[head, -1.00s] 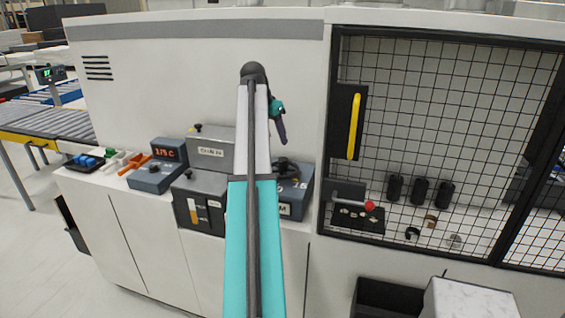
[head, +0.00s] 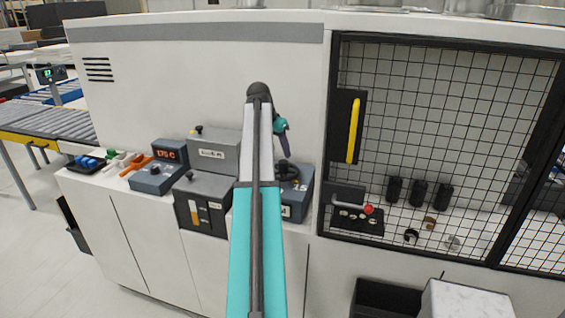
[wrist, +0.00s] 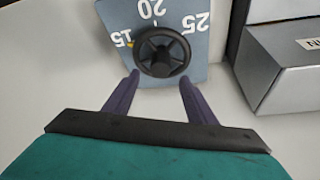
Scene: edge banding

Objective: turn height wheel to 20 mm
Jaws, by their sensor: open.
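The height wheel is a dark spoked handwheel (wrist: 162,51) on a blue-grey panel (wrist: 196,74) marked 15, 20 and 25. A small yellow mark shows at the wheel's left, close to the 15. In the head view the wheel (head: 288,171) is partly hidden behind my arm. My gripper (wrist: 158,78) is open, its two purple fingers apart and pointing toward the wheel's near edge in the wrist view. Nothing is between the fingers. I cannot tell whether they touch the rim. In the head view my gripper (head: 285,146) points down above the wheel.
A grey box (wrist: 285,70) stands right of the panel in the wrist view. In the head view, a control box (head: 203,205) and a 175 C display box (head: 158,170) stand left of the wheel. A mesh door (head: 455,120) with a yellow handle (head: 353,130) is at right.

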